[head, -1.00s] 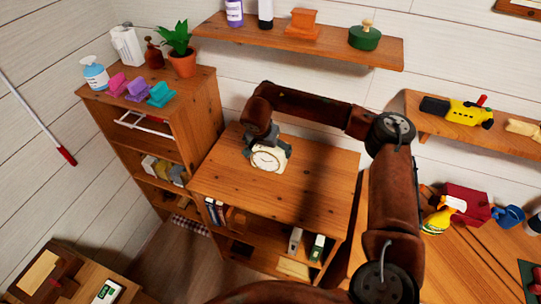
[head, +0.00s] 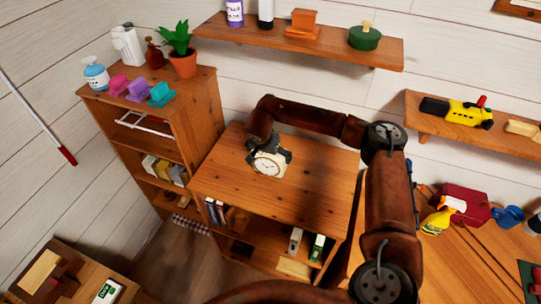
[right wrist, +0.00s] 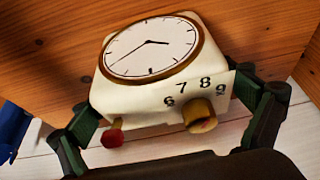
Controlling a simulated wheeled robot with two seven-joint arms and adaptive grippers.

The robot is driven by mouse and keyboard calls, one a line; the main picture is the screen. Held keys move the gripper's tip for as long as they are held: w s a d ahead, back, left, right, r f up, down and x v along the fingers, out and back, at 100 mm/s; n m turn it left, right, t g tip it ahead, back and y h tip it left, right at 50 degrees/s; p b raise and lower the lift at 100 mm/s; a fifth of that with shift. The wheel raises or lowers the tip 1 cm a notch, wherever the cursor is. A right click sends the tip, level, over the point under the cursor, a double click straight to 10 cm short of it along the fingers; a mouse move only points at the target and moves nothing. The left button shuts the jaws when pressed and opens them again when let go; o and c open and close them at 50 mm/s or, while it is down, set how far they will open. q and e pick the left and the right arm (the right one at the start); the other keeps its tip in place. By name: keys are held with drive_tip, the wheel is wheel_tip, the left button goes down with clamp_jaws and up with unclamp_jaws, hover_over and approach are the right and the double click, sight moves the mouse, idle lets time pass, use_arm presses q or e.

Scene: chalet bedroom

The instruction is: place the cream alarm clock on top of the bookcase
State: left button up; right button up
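The cream alarm clock (head: 268,165) has a round white face with a brown rim. It is over the top of the low wooden bookcase (head: 310,192), near the back left; I cannot tell whether it touches the wood. My right gripper (head: 270,152) comes from behind and above it. In the right wrist view the clock (right wrist: 150,85) fills the space between the fingers (right wrist: 168,112), with a green pad against each side, and a red knob and a brass knob show on it. My left gripper is not in view.
A taller shelf unit (head: 195,95) with a plant, bottles and coloured items stands left of the bookcase. A wall shelf (head: 330,48) hangs above. Another wall shelf (head: 470,131) is at right, over a desk with a spray bottle (head: 441,215). The bookcase top right of the clock is bare.

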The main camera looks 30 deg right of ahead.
drive_tip(key=shift+r, duration=0.1)
drive_tip(key=v, duration=1.2)
